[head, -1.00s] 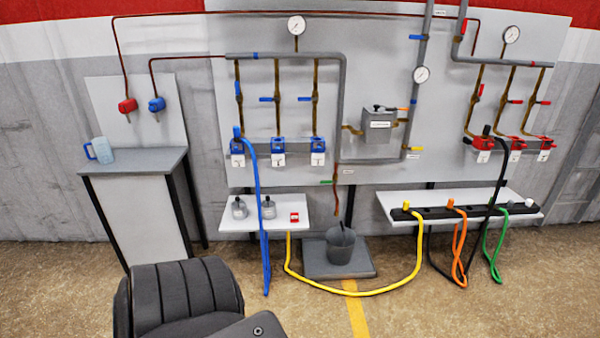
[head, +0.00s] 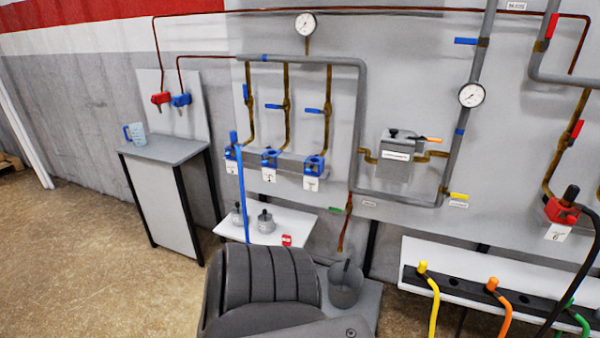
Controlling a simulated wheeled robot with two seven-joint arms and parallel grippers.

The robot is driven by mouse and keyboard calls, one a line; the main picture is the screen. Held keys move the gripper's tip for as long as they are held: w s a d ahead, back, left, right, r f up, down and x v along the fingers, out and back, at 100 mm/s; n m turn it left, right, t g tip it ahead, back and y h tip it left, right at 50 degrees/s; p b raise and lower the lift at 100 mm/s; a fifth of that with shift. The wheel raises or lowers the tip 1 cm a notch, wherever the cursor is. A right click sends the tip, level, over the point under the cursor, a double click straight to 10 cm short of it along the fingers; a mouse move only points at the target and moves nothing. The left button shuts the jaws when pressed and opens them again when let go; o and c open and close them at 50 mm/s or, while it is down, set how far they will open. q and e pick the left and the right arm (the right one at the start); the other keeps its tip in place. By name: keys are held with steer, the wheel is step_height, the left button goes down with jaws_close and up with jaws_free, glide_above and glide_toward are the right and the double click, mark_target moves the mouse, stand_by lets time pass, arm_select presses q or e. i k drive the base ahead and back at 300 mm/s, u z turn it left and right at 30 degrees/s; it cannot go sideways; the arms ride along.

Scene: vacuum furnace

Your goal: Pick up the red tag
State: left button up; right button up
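The red tag (head: 287,240) is a small red piece with a white mark. It lies near the front right edge of the small white shelf (head: 299,219) in the head view, right of two grey metal pots. A dark grey ribbed part of my own body stands in front of the shelf, just below the tag. Neither of my grippers shows in the head view.
Two grey pots (head: 265,222) (head: 238,215) share the shelf. A blue hose (head: 241,190) hangs down in front of it. A grey bucket (head: 345,284) stands right of the shelf. A side table (head: 163,149) with a blue-handled jug (head: 136,133) is at left.

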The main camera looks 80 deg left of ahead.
mark_target(286, 239)
steer(key=u, duration=0.35)
steer(key=i, duration=1.05)
steer(key=u, duration=1.6)
steer(key=i, duration=1)
steer(key=u, duration=0.9)
